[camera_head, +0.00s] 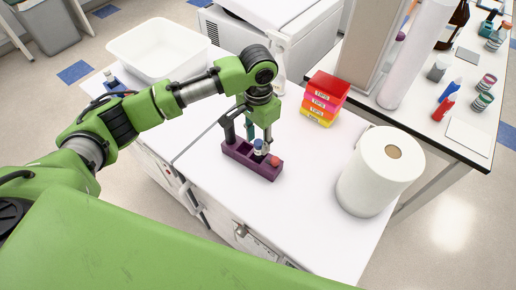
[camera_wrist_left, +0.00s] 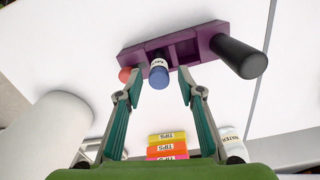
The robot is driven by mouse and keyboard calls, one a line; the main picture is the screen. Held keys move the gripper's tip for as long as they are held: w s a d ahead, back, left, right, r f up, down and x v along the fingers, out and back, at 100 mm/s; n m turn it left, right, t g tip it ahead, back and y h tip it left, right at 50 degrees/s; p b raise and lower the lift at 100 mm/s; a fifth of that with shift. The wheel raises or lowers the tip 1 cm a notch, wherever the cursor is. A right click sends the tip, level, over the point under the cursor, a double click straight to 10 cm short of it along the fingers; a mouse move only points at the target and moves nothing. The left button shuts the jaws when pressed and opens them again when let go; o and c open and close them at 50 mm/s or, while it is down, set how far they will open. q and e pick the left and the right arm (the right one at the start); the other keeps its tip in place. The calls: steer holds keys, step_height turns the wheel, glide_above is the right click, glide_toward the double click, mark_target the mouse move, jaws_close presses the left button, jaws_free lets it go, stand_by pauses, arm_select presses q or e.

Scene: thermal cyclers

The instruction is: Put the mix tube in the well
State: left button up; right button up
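The mix tube (camera_head: 260,147), white-labelled with a blue cap, is upright at the purple rack (camera_head: 250,165), beside a red-capped tube (camera_head: 275,161). In the left wrist view the mix tube (camera_wrist_left: 159,74) appears between the fingertips of my left gripper (camera_wrist_left: 154,71), with gaps on both sides. The left gripper (camera_head: 258,137) is open and comes down over the rack from above. The rack also shows in the wrist view (camera_wrist_left: 186,36), with empty square wells beside the mix tube. How deep the tube sits is hidden. My right gripper is out of view.
A tall black object (camera_wrist_left: 238,57) stands at the rack's other end. Stacked tip boxes (camera_head: 325,98) and a paper roll (camera_head: 378,170) stand to the right. A white tub (camera_head: 158,48) is at the back left. The bench front is clear.

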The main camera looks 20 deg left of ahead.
arm_select(q)
step_height(320, 180, up, 6)
steer(key=shift+r+b, duration=0.15)
steer(key=shift+b, duration=0.5)
steer(key=shift+r, duration=0.6)
